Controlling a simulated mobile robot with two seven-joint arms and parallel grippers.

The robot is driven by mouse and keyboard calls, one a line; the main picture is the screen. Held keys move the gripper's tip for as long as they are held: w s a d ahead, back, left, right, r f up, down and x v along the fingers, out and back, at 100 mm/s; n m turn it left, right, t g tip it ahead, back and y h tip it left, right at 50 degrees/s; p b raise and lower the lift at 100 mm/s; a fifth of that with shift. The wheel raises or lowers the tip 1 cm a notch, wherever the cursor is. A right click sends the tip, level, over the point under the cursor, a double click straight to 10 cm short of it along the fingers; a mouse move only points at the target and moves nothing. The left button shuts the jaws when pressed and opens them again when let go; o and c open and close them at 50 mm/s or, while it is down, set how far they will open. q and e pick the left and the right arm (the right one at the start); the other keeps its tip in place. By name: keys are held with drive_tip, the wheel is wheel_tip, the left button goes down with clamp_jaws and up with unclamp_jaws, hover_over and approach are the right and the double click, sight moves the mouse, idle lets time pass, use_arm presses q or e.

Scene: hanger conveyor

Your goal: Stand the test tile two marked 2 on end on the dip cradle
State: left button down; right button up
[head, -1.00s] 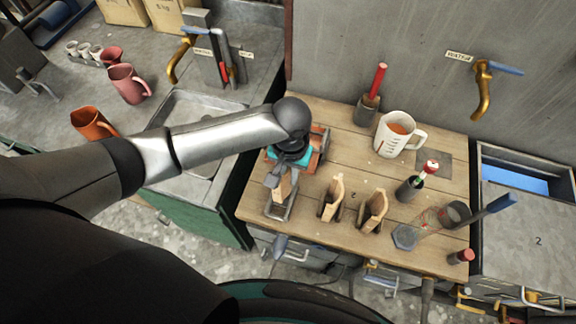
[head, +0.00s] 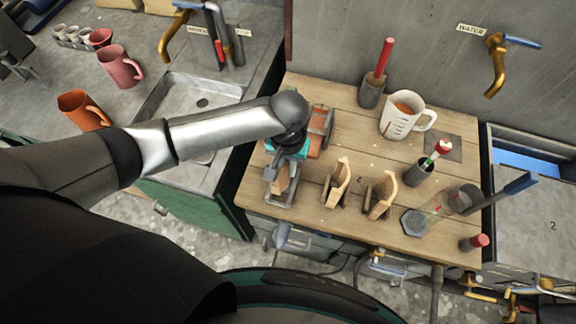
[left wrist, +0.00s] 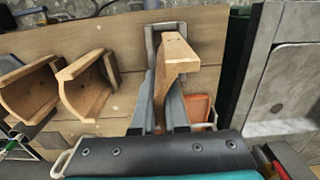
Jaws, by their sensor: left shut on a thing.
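My left gripper (head: 279,172) is shut on a tan, L-shaped clay tile (left wrist: 180,54), seen between its fingers in the left wrist view. No mark is readable on this tile. The tile is upright at a grey metal frame (left wrist: 150,42), likely the dip cradle; it also shows in the head view (head: 280,202). I cannot tell whether the tile rests on it. Two similar tiles stand on the bench, one nearer (head: 338,184) and one farther right (head: 380,196). A small mark shows on the bench between them. My right gripper is not in view.
An orange object (head: 319,122) lies behind my gripper. A sink (head: 190,98) is left.

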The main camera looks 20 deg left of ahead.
sight(288, 178)
use_arm(q)
drive_tip(key=shift+f+b, duration=1.95)
drive_tip(key=shift+b, duration=0.05)
drive_tip(key=shift+f, duration=0.6)
drive_tip(key=c, duration=0.9)
unclamp_jaws()
drive_tip(key=shift+o, duration=0.2)
wheel_tip(288, 178, up, 15)
drive_tip(key=shift+r+p, duration=0.15)
drive_tip(key=shift+p, duration=1.1)
